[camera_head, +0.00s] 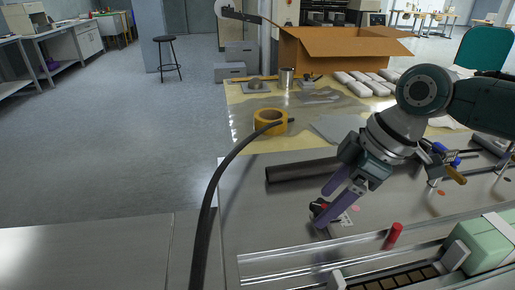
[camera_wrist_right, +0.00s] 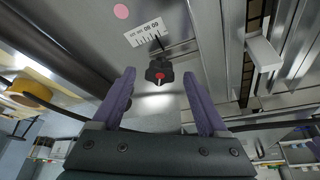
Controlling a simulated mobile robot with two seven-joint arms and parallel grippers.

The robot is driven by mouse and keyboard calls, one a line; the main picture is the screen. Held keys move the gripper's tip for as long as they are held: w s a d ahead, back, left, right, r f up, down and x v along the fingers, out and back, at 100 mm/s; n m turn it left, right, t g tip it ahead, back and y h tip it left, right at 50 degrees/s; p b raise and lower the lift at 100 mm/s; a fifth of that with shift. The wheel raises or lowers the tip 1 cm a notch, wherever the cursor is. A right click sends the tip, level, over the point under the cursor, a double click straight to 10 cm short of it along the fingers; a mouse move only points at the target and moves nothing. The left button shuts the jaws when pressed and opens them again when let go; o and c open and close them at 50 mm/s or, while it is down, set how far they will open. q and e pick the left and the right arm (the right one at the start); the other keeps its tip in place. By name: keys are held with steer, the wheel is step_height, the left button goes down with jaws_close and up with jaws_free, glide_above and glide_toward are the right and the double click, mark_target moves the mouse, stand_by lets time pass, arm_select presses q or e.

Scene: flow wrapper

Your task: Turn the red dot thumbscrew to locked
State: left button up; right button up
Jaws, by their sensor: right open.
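The red dot thumbscrew (camera_wrist_right: 160,74) is a black knob with a red dot, in the right wrist view. It sits on the metal machine top beside a white printed scale label (camera_wrist_right: 147,33). In the head view the black knob (camera_head: 316,207) shows partly behind my right gripper (camera_head: 327,206). My right gripper, with purple fingers, is open; in the wrist view its fingertips (camera_wrist_right: 158,77) stand on either side of the knob, with gaps. I cannot tell whether the fingers are level with it. My left gripper is not in view.
A red cylinder (camera_head: 393,235) stands near the rail at the front right. A black cable (camera_head: 212,190) curves up at the left. A dark bar (camera_head: 302,171) lies behind the knob. A yellow tape roll (camera_head: 270,121) and cardboard box (camera_head: 340,48) are farther back.

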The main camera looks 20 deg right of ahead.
jaws_close()
stand_by(0.6)
